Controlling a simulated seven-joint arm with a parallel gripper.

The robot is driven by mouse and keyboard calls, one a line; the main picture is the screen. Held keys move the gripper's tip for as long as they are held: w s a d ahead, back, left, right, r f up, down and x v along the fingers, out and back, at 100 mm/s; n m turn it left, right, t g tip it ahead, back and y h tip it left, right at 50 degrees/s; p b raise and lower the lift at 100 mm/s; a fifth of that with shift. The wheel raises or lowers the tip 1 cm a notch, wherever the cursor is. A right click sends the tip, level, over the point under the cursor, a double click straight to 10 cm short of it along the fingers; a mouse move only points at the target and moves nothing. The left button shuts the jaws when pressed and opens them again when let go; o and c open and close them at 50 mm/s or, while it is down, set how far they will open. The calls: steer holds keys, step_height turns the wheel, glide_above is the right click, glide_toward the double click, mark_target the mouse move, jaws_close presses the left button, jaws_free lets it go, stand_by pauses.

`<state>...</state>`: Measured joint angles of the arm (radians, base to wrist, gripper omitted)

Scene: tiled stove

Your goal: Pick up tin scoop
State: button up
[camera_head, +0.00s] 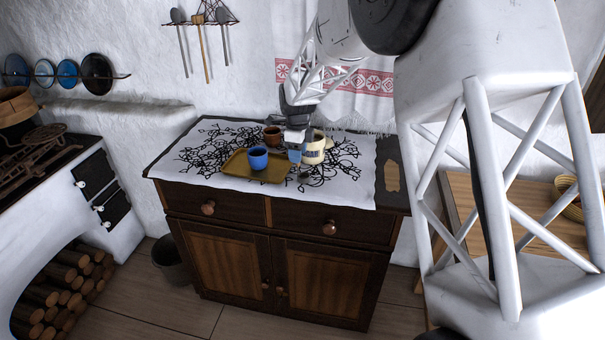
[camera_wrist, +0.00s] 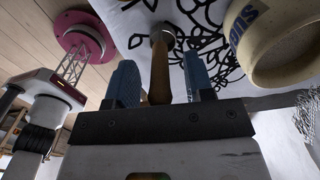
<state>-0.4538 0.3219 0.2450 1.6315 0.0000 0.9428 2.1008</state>
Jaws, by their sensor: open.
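The tin scoop shows in the wrist view as a wooden handle (camera_wrist: 160,75) with a round metal part (camera_wrist: 163,35) at its far end. In the head view a small dark round shape (camera_head: 303,178) near the tray's right edge looks like its metal end; the handle is hidden there. My gripper (camera_wrist: 162,82), with blue fingertips, is open, one finger on each side of the handle. Gaps show on both sides in the wrist view; I cannot tell the height difference. In the head view my gripper (camera_head: 296,150) points down over the cabinet top.
A cream mug (camera_head: 314,150) stands close right of my gripper, and shows large in the wrist view (camera_wrist: 275,45). A mustard tray (camera_head: 240,168), blue cup (camera_head: 258,158) and brown cup (camera_head: 272,135) are left and behind.

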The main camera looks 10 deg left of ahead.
steer(key=shift+c, duration=0.3)
jaws_close()
stand_by(0.3)
steer(key=shift+r, duration=0.1)
steer(key=shift+r, duration=0.8)
step_height(320, 180, up, 2)
steer(key=shift+r, duration=0.1)
steer(key=s+d, duration=0.3)
steer(key=s, duration=0.4)
steer(key=s+d+r, duration=0.1)
steer(key=s+d, duration=0.3)
steer(key=s, duration=0.3)
steer(key=shift+s, duration=0.2)
